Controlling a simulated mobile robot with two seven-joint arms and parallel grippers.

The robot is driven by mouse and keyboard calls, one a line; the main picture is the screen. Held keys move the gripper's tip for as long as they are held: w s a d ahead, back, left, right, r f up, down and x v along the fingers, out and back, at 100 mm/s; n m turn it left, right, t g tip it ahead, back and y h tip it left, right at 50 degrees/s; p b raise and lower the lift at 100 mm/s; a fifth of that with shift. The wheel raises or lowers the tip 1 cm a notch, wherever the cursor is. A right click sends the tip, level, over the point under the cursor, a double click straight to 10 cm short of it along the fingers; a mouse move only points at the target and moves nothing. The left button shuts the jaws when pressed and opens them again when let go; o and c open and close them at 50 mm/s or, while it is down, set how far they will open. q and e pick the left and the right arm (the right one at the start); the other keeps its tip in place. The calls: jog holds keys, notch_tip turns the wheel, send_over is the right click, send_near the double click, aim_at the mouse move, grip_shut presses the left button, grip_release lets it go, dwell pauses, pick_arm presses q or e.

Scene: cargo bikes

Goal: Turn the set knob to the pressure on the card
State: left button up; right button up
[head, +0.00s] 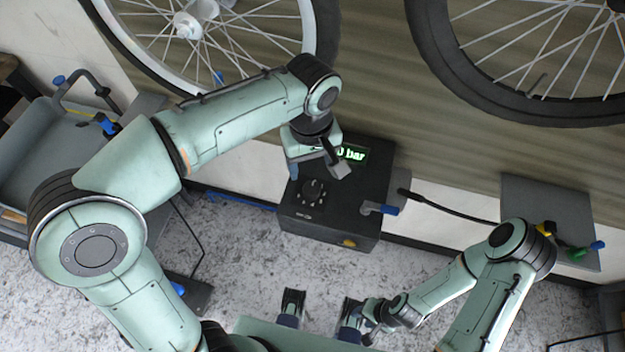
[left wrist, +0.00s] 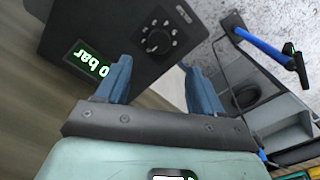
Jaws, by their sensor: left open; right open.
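A dark box (head: 345,222) stands by the wall with a round black set knob (head: 313,190) on its top, ringed by pale marks. The knob also shows in the left wrist view (left wrist: 158,40). A lit green display (head: 354,154) reads "0 bar"; my gripper may hide digits before the 0. My left gripper (head: 318,172) is open above the box. In the left wrist view its blue fingers (left wrist: 160,80) are apart, with the knob beyond the gap; I see no contact. My right gripper (head: 370,320) is open, low near my base. I cannot make out a card.
Two bike wheels (head: 322,40) (head: 450,75) stand behind. A lever with a blue end (head: 380,209) sticks out of the box's right side. A grey panel with coloured fittings (head: 545,205) is at right, a grey cargo tray (head: 45,150) at left. Speckled floor (head: 245,240) is open in front.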

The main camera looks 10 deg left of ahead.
aim_at(312, 188)
pick_arm(q)
notch_tip(312, 188, down, 10)
jog(key=shift+w+b, duration=0.1)
jog(key=shift+b, duration=0.6)
jog(key=shift+c, duration=0.3)
jog(key=c, duration=1)
